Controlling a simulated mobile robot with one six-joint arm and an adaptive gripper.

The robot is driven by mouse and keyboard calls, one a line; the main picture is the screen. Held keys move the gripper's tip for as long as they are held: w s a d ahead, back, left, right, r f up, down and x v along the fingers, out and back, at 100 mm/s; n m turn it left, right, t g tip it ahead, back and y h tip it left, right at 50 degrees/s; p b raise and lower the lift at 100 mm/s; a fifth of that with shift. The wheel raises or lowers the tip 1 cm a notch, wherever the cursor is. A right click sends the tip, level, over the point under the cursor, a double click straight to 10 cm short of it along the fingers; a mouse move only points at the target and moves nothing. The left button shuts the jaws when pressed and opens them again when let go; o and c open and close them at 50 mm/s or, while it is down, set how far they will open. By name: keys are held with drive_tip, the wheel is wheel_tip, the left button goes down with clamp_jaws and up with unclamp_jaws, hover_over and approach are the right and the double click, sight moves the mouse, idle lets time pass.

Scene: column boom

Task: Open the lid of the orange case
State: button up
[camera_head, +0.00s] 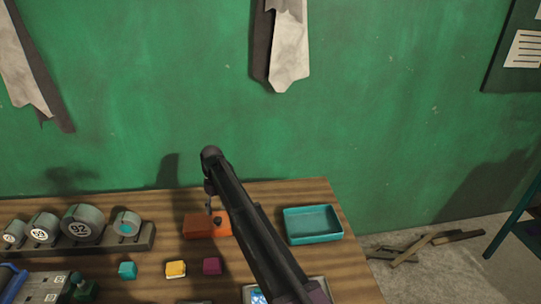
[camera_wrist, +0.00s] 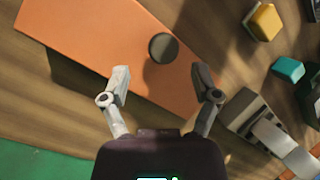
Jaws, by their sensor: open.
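The orange case (camera_head: 198,226) sits on the wooden table near its back edge, partly hidden by my arm in the head view. In the wrist view the case (camera_wrist: 95,45) fills the upper left, with a dark round knob (camera_wrist: 163,47) on its top. The lid looks shut. My gripper (camera_wrist: 162,78) is open, its two fingers apart, with the knob just ahead of the space between them. The fingers do not appear to touch the knob. In the head view my gripper (camera_head: 210,205) is small and partly hidden at the case.
A teal tray (camera_head: 313,225) stands right of the case. Teal (camera_head: 127,269), yellow (camera_head: 175,268) and purple (camera_head: 212,265) blocks lie in front. A rack of round weights (camera_head: 83,224) stands at the left. The green wall (camera_head: 130,100) is close behind the table.

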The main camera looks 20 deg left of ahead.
drive_tip(key=w+d+m, duration=0.1)
drive_tip(key=d+m, duration=0.1)
drive_tip(key=d, duration=0.8)
drive_tip(key=w+d+m+t+y, duration=0.1)
drive_tip(key=d+m, duration=0.1)
drive_tip(key=d, duration=0.9)
drive_tip(key=w+d+f+m+y, duration=0.1)
drive_tip(key=d+m, duration=0.1)
drive_tip(key=d, duration=0.9)
drive_tip(key=shift+w+f+m+t, duration=0.1)
drive_tip(key=shift+w+m+t, duration=0.2)
drive_tip(key=shift+m, duration=0.1)
drive_tip(key=s+d+m, duration=0.1)
drive_tip(key=d, duration=0.4)
drive_tip(key=s+d+m, duration=0.1)
drive_tip(key=d, duration=0.4)
drive_tip(key=s+d+m+t, duration=0.1)
drive_tip(key=d, duration=0.3)
drive_tip(key=shift+s+d+f+m, duration=0.15)
drive_tip(key=shift+s+d+m, duration=0.15)
drive_tip(key=shift+s+d, duration=0.1)
drive_tip(key=s+d+m+t, duration=0.1)
drive_tip(key=s+d+m, duration=0.3)
drive_tip(key=d, duration=0.9)
drive_tip(key=s, duration=0.3)
drive_tip(key=shift+t, duration=0.3)
drive_tip(key=shift+w, duration=0.1)
